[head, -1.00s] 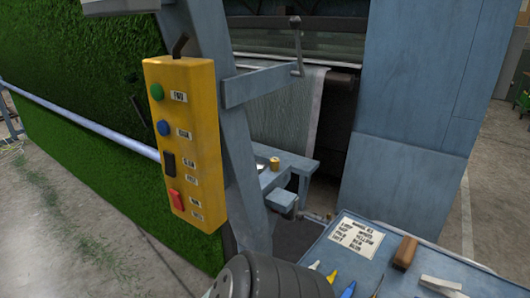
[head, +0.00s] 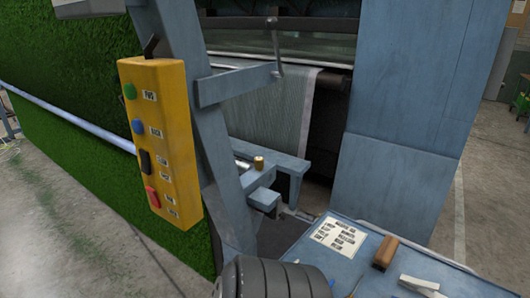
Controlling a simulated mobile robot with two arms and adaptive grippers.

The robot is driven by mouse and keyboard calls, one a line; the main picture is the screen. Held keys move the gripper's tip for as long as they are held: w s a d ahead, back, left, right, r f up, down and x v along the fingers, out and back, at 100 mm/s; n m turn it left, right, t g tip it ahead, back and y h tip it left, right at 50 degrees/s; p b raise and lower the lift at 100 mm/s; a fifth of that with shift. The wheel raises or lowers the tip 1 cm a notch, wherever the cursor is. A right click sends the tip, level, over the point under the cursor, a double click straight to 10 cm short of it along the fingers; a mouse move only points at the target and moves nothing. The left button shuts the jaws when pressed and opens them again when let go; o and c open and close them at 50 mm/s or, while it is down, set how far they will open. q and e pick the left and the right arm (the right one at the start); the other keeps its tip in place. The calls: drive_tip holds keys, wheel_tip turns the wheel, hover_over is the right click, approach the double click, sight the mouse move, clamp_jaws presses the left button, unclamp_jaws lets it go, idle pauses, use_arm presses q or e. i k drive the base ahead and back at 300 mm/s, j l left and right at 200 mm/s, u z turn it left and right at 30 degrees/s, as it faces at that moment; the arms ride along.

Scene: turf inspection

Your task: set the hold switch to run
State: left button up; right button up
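A yellow control box (head: 172,125) hangs on a blue-grey post at the left. Its front carries a green button (head: 130,91), a blue button (head: 138,127), a black switch (head: 145,161) and a red switch (head: 152,197) from top to bottom. Small white labels stand beside them. They are too small to read surely, so I cannot tell which control is the hold switch or how it is set. A dark lever (head: 151,45) stands on top of the box. Neither gripper is in view, and nothing touches the box.
A dark ribbed part of my own body is at the bottom middle. A blue table (head: 405,262) at lower right holds a label card (head: 337,236), a brown block (head: 386,252) and a pale tool (head: 419,284). Green turf (head: 60,60) fills the left. Open floor lies at lower left.

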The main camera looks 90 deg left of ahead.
sight(155, 201)
drive_tip(key=u, duration=0.4)
drive_tip(key=i+l+u, duration=0.1)
drive_tip(key=u, duration=0.35)
drive_tip(key=i+l+u, duration=0.1)
drive_tip(key=u, duration=0.3)
